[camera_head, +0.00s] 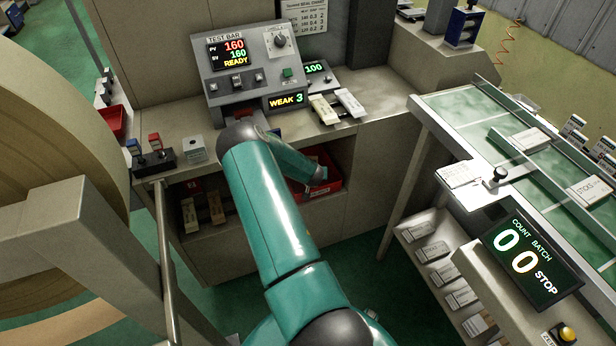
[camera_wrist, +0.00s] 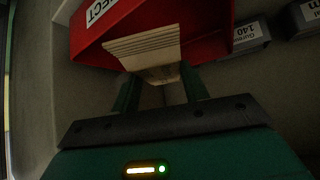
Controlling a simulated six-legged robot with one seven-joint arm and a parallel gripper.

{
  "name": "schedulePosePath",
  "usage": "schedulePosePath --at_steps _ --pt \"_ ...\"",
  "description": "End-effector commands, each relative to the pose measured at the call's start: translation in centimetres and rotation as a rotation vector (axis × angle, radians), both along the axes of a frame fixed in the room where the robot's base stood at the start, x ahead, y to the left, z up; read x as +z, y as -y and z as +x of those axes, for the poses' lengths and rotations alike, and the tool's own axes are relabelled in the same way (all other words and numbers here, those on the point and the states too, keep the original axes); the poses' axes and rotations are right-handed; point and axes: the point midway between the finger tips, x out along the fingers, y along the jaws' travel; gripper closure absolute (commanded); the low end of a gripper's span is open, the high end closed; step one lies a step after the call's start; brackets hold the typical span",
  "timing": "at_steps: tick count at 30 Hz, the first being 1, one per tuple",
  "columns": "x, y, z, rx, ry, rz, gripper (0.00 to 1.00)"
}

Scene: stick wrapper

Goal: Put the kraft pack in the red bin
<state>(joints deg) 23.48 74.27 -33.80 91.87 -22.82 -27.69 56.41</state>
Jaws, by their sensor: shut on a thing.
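My gripper (camera_wrist: 160,84) is shut on a pale, ridged pack, which I take to be the kraft pack (camera_wrist: 143,46); its colour is dull in the dim light. In the wrist view the pack lies across the opening of the red bin (camera_wrist: 86,38), which carries a white label ending in "ECT". I cannot tell whether the pack touches the bin. In the head view the red bin (camera_head: 332,168) sits in the lower shelf under the test bench, and my arm reaches down to it. The fingers and pack cannot be made out there.
The bench top (camera_head: 372,92) overhangs the shelf opening. Two pale packs (camera_head: 337,106) lie at its front edge by the tester (camera_head: 243,72). Dark bins (camera_wrist: 300,18) stand beside the red bin. A conveyor (camera_head: 500,130) is at right; a large roll (camera_head: 60,110) is at left.

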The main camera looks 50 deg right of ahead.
Motion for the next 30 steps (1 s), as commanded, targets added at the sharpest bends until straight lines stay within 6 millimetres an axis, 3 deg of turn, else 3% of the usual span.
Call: schedulePosePath --at_steps 6,12,23,30 --pt "-3.7 2.3 2.6 0.004 -0.003 0.0 0.8" --pt "-5.6 3.5 4.1 0.002 0.0 -0.001 0.8" --pt "-9.2 3.9 4.6 0.001 -0.002 0.0 0.8" --pt "-9.3 3.9 4.7 0.001 0.001 -0.001 0.8"
